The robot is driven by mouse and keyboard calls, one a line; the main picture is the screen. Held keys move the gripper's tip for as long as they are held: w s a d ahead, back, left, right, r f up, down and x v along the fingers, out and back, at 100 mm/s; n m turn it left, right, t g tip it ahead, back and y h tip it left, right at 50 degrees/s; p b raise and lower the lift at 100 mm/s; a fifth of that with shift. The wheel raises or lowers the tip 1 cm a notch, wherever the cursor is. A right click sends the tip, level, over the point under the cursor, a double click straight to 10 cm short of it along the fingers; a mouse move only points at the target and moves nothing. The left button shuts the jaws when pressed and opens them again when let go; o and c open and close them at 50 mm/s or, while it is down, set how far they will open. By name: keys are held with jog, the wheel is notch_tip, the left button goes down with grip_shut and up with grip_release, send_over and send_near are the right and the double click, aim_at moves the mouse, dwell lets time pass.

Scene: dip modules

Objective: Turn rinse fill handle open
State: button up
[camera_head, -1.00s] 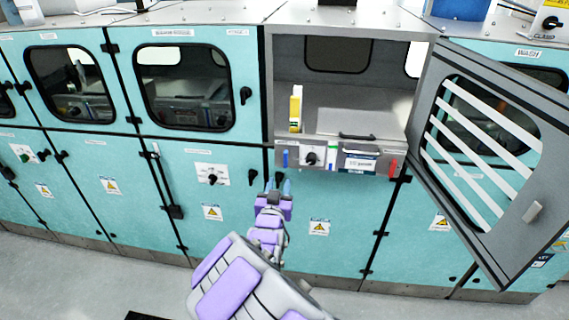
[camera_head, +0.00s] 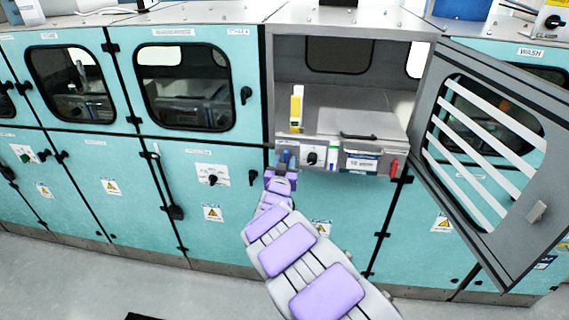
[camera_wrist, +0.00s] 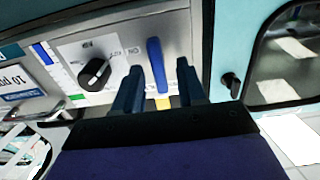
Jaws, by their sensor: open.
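A blue handle (camera_wrist: 155,62) sticks out from the grey control panel (camera_wrist: 110,25) in the wrist view. In the head view the blue handle (camera_head: 287,158) is at the panel's left end, partly hidden by my gripper (camera_head: 281,171). In the wrist view my gripper (camera_wrist: 159,68) is open, with one dark finger on each side of the handle. Both fingers look apart from it. The handle's label is not readable, so I cannot confirm that it is the rinse fill one.
A black rotary knob (camera_wrist: 95,71) is beside the handle. A red handle (camera_head: 393,168) is at the panel's right end. A yellow and white object (camera_head: 296,108) stands in the open bay above. A grey door (camera_head: 480,150) hangs open on the right.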

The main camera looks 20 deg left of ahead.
grip_shut()
dwell(0.4)
